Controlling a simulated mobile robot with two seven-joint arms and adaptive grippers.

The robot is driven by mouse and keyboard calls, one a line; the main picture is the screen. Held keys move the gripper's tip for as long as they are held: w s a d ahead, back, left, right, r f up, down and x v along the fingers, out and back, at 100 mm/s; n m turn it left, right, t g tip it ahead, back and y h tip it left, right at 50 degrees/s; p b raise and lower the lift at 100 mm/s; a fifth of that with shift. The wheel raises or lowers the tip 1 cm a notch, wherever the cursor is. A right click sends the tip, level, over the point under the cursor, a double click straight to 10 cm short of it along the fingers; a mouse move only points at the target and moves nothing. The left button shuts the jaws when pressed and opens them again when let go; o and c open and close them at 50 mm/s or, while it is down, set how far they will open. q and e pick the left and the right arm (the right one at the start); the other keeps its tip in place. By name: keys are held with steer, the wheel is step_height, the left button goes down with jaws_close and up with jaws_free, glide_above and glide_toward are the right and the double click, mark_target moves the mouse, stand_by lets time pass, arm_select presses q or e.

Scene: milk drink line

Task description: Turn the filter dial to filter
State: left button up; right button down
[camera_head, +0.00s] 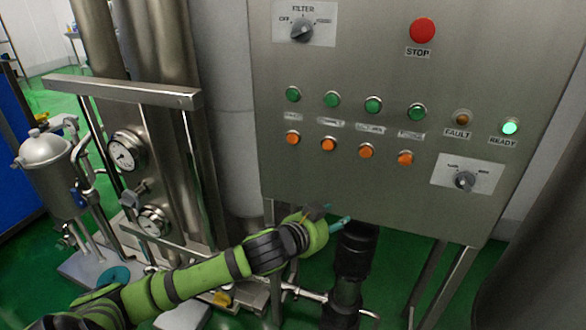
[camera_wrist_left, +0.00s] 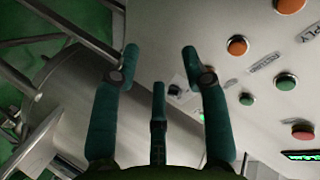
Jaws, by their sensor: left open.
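The filter dial (camera_head: 302,30) is a grey knob on a white plate marked FILTER and OFF, at the top left of the steel control panel (camera_head: 400,65). Its exact pointer direction is too small to tell. My left gripper (camera_head: 338,218) is low, by the panel's bottom edge, well below the dial and apart from it. In the left wrist view my left gripper (camera_wrist_left: 160,55) has its teal fingers spread, with nothing between them. A small dark knob (camera_wrist_left: 176,90) shows beyond the fingers there; I cannot tell which dial it is. My right gripper is not in view.
The panel carries a red STOP button (camera_head: 422,31), several green and orange buttons, a lit green READY lamp (camera_head: 510,127) and a second dial (camera_head: 465,181) at lower right. Steel pipes and gauges (camera_head: 126,154) stand left. Space before the panel face looks clear.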

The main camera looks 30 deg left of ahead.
arm_select(q)
steer(key=w+a+r+m+t, duration=0.1)
steer(key=w+a+r, duration=0.2)
steer(key=r, duration=0.4)
steer(key=w+a+r+m+t, duration=0.1)
steer(key=w+a+r+t, duration=0.15)
steer(key=r, duration=0.35)
steer(key=m+t, duration=0.3)
glide_toward(296, 36)
steer(key=w, duration=0.2)
steer(key=shift+h, duration=0.4)
steer(key=p+x, duration=0.1)
steer(key=x, duration=0.1)
steer(key=p+x, duration=0.3)
steer(key=x, duration=0.1)
steer(key=shift+s+a+r+p, duration=0.1)
steer(key=shift+s+r+p, duration=0.05)
steer(key=shift+r+p, duration=0.2)
steer(key=shift+w, duration=0.4)
steer(key=shift+f, duration=0.1)
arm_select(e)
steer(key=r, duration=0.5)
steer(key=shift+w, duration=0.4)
arm_select(q)
steer(key=shift+c, duration=0.4)
jaws_close()
